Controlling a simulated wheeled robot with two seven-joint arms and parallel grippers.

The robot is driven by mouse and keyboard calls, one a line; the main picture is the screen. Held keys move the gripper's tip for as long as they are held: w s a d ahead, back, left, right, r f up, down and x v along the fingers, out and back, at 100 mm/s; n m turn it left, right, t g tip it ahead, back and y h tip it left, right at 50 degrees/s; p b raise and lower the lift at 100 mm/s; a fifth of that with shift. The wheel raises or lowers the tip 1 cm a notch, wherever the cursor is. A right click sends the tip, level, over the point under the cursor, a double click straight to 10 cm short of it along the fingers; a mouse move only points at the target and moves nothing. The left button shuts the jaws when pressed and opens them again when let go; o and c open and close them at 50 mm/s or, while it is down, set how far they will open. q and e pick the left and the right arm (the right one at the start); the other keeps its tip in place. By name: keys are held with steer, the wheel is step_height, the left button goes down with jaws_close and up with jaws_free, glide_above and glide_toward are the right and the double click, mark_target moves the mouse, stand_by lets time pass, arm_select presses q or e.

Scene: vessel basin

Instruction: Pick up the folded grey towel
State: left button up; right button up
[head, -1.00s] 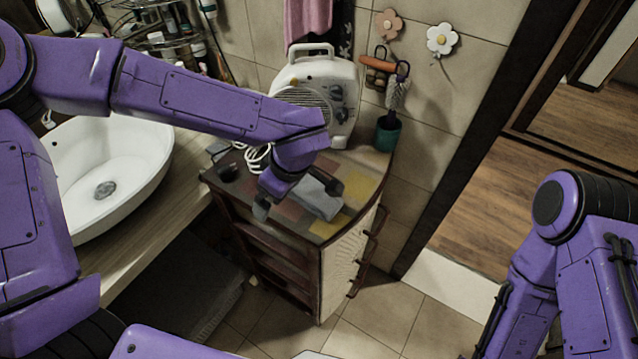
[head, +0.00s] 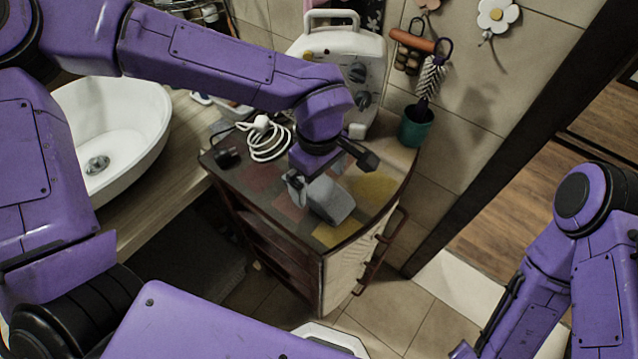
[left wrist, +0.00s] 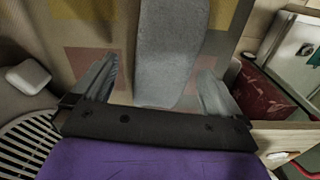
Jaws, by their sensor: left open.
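The folded grey towel (head: 331,201) lies on the patchwork-coloured top of a small dark wooden cabinet (head: 297,234). My left gripper (head: 327,174) is open just above the towel and hides its back end in the head view. In the left wrist view the towel (left wrist: 170,55) runs lengthwise between the two spread fingers of my left gripper (left wrist: 155,88), with a gap on each side. I cannot tell its exact height above the cabinet top. My right gripper is out of view.
A white cable (head: 265,141) and a small black item (head: 227,157) lie left of the towel. A white appliance (head: 345,55) and a green cup with a brush (head: 416,127) stand behind. A white basin (head: 112,120) is at left.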

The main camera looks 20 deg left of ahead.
arm_select(q)
steer(key=shift+a+f, duration=0.1)
steer(key=shift+f, duration=0.7)
steer(key=shift+s, duration=0.1)
steer(key=c, duration=1.1)
steer(key=shift+r, duration=0.15)
